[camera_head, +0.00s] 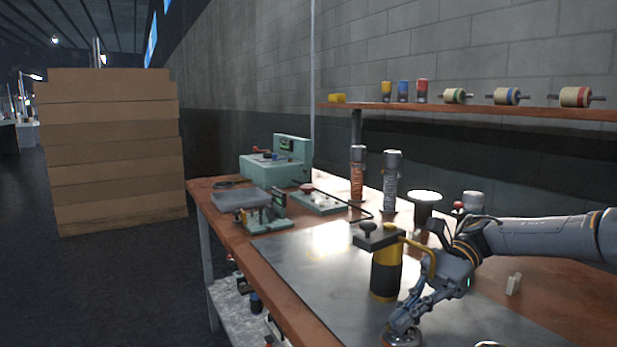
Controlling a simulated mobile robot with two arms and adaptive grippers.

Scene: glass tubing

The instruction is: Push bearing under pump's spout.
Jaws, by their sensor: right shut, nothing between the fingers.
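The pump (386,278), a yellow and black can with a grey top, stands upright on the metal sheet. Its yellow spout (424,249) curves out to the right, and its lower end is hidden by or close to my right gripper. My right gripper (404,323) is shut and empty, pointing down in front and to the right of the pump. A round metal piece, seemingly the bearing (402,339), lies right at its fingertips, partly covered; I cannot tell whether they touch. My left gripper is out of view.
The metal sheet (300,255) is bare left of the pump. A small white block (514,284) stands to the right. Behind are two coil-wrapped posts (392,180), a white-topped spool (426,197) and teal machines (290,160). Another round edge (490,344) shows at the bottom.

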